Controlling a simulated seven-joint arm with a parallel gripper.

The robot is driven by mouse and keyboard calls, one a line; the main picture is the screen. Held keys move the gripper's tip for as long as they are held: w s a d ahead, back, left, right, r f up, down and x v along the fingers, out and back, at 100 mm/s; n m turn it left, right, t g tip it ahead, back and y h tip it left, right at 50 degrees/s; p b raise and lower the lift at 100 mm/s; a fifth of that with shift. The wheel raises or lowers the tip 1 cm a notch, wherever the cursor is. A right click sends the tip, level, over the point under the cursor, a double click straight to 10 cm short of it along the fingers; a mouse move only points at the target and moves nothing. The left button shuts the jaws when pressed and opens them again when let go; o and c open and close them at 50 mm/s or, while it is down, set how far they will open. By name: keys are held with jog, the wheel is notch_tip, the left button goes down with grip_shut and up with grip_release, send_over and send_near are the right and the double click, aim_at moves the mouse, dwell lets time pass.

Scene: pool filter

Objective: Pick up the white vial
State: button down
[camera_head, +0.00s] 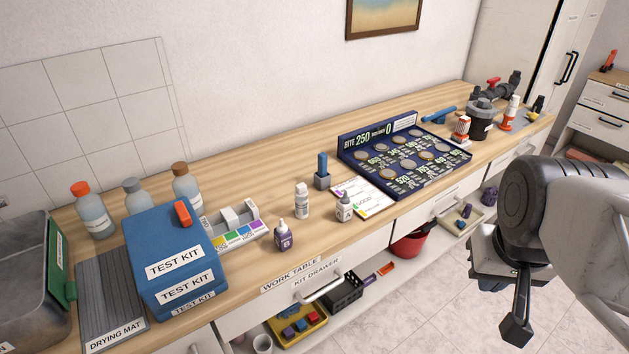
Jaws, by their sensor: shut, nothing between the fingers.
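A white vial (302,201) stands upright on the wooden work table, near the middle of the picture. A purple bottle (284,235) with a white tip stands in front of it to the left. My gripper (515,331) is at the lower right, over the floor and well apart from the vial. It is shut and empty, pointing down. Part of it is hidden by my own arm.
The work table (400,215) carries a blue test kit box (167,250), a colour comparator (238,224), a card (366,197) and a dark blue board (405,155) with round pieces. Several bottles stand at the back left. A drawer handle (318,291) juts out in front.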

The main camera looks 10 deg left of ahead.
dwell(0.4)
jog(key=c, duration=0.6)
grip_release()
jog(key=w+a+f+n+t, duration=0.1)
jog(key=w+a+f+t, duration=0.2)
jog(key=w, duration=0.8)
jog(key=n+t+y, duration=0.5)
jog(key=n+y, duration=0.1)
jog(key=y, duration=0.1)
send_near(304, 199)
jog(key=x, duration=0.4)
jog(key=shift+w, duration=0.15)
